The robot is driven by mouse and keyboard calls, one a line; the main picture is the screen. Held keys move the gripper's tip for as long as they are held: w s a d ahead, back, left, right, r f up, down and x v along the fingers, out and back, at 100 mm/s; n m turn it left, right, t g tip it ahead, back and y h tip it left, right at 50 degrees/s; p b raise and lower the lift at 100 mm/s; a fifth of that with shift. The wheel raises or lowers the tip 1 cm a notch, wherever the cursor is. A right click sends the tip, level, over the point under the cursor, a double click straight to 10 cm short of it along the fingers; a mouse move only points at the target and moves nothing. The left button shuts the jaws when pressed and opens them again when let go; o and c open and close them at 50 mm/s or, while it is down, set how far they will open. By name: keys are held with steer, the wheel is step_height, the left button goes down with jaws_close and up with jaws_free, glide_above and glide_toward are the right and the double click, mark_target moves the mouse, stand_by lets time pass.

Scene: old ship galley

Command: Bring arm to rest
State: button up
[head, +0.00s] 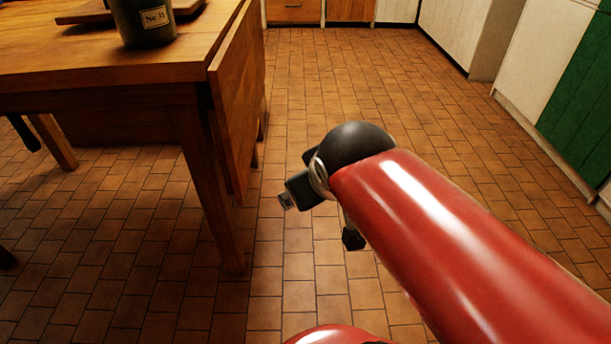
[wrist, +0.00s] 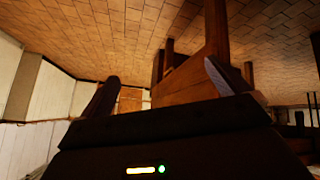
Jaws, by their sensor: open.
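My red arm reaches in from the lower right of the head view and ends in a dark rounded wrist over the tiled floor. My gripper (head: 320,221) is small and partly hidden behind that wrist, to the right of the table. In the wrist view my gripper (wrist: 163,86) shows two dark fingers spread wide apart. It is open, with nothing between the fingers. It touches nothing that I can see.
A wooden table (head: 222,110) with a hanging side leaf stands at the left. A dark labelled jar (head: 143,22) is on it. Pale cabinets and a green panel (head: 585,90) line the right. Tiled floor (head: 360,75) lies clear between. The wrist view looks upside down.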

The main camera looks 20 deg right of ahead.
steer(key=s+a+f+m+g+y, duration=0.1)
steer(key=s+a+f+m+g, duration=0.1)
steer(key=s+f, duration=0.2)
steer(key=shift+s+a, duration=0.15)
steer(key=shift+s, duration=0.7)
